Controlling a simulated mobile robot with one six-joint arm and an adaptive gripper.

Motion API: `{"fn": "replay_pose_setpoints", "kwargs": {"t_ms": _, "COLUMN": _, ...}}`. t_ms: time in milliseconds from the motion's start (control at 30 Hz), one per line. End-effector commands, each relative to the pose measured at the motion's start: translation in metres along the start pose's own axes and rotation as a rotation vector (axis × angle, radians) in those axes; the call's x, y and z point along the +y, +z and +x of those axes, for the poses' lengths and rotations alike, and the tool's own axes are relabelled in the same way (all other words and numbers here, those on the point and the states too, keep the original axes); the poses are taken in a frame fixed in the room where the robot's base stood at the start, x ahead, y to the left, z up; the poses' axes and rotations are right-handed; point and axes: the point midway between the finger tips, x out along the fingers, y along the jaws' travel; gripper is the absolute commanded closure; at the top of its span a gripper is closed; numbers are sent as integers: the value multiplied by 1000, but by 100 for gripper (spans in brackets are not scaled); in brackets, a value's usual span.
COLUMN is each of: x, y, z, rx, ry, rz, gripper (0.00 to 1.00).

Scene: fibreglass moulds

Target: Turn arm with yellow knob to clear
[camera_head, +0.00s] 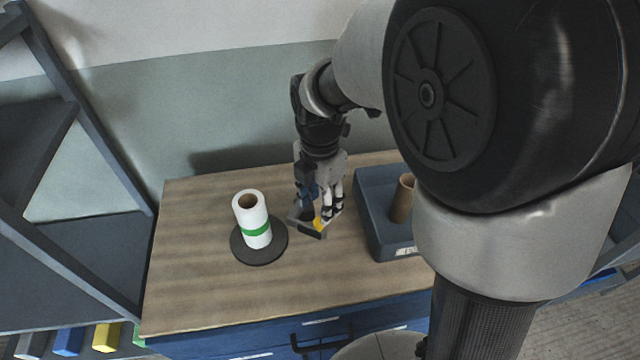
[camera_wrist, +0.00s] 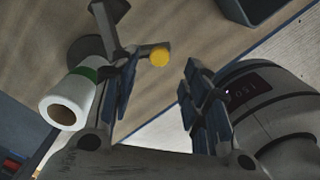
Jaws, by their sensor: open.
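The yellow knob (camera_head: 317,224) sits on a dark arm (camera_head: 311,233) low over the wooden bench, just right of a white roll (camera_head: 252,215) with a green band. My gripper (camera_head: 322,208) is directly above the knob, pointing down. In the wrist view, the knob (camera_wrist: 159,57) shows between the fingertips of my open gripper (camera_wrist: 160,72), nearer the left finger. I cannot tell whether a finger touches it. Part of the dark arm (camera_wrist: 150,47) is hidden behind the left finger. The roll (camera_wrist: 67,100) shows left of that finger.
The roll stands on a dark round base (camera_head: 243,249). A dark blue-grey tray (camera_head: 372,207) with a brown tube (camera_head: 402,198) lies to the right. Dark shelving (camera_head: 75,250) stands left of the bench (camera_head: 190,290). The bench front is clear.

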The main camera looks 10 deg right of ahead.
Motion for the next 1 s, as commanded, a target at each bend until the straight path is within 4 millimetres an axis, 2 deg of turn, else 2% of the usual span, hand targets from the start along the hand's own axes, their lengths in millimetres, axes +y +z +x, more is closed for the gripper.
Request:
{"fn": "replay_pose_setpoints", "kwargs": {"t_ms": 100, "x": 1, "y": 0, "z": -27, "rx": -2, "ry": 5, "rz": 0, "gripper": 57}}
{"fn": "replay_pose_setpoints", "kwargs": {"t_ms": 300, "x": 0, "y": 0, "z": -55, "rx": -1, "ry": 2, "rz": 0, "gripper": 57}}
{"fn": "replay_pose_setpoints", "kwargs": {"t_ms": 500, "x": 0, "y": 0, "z": -63, "rx": 0, "ry": -1, "rz": 0, "gripper": 57}}
{"fn": "replay_pose_setpoints", "kwargs": {"t_ms": 900, "x": -1, "y": 0, "z": -63, "rx": 0, "ry": -1, "rz": 2, "gripper": 57}}
{"fn": "replay_pose_setpoints", "kwargs": {"t_ms": 1000, "x": -5, "y": -1, "z": -68, "rx": -5, "ry": 11, "rz": 54, "gripper": 57}}
